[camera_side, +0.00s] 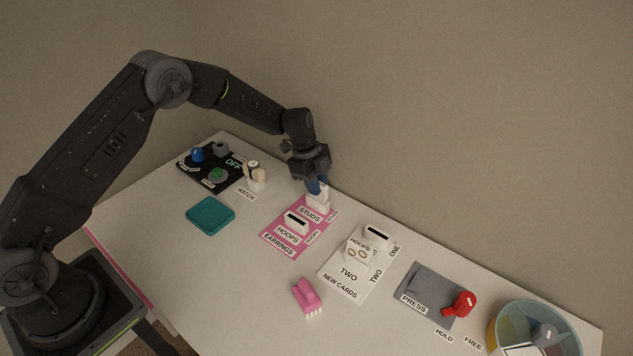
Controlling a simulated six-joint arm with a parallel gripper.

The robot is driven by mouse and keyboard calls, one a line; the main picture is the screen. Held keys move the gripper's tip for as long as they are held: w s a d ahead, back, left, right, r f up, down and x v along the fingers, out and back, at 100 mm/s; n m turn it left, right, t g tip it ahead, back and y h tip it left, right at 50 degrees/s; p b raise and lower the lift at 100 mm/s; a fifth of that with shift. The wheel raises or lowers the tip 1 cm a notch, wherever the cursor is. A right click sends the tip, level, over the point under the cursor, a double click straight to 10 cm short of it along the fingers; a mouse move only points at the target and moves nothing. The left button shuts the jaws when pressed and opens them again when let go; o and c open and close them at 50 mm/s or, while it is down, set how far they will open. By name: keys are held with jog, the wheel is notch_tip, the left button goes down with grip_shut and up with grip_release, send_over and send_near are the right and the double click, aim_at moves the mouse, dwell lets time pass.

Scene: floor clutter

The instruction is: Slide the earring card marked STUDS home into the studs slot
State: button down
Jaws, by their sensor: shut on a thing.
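My gripper (317,186), with blue fingers, points down at the far end of the pink EARRINGS mat (272,245). It is shut on a small white card (320,197), mostly hidden by the fingers. The card is at the white studs holder (316,207), just behind the STUDS label. I cannot tell how deep the card sits in the slot, and its marking is not readable. The hoops holder (296,221) on the same mat shows a dark, empty slot.
A HOOPS card (358,250) stands on the white NEW CARDS mat (342,286), in front of an empty holder (377,234).

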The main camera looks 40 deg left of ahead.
jog(key=shift+f, duration=0.6)
jog(key=c, duration=1)
grip_release()
jog(key=v, duration=1.3)
jog(key=shift+a+r, duration=0.15)
jog(key=shift+r, duration=0.25)
jog(key=s+d+r+n+t+y, duration=0.1)
jog(key=s+r+n+t+y, duration=0.15)
jog(key=s+r+n, duration=1.05)
jog(key=s+r+n+t, duration=0.1)
jog(key=s, duration=0.6)
jog(key=s+r+n+t, duration=0.1)
jog(key=s+n, duration=0.1)
jog(key=s, duration=0.5)
jog(key=s+r+n+t+y, duration=0.1)
jog(key=s+n, duration=0.1)
jog(key=s, duration=0.5)
jog(key=shift+s+a+r, duration=0.3)
jog(key=shift+s, duration=0.05)
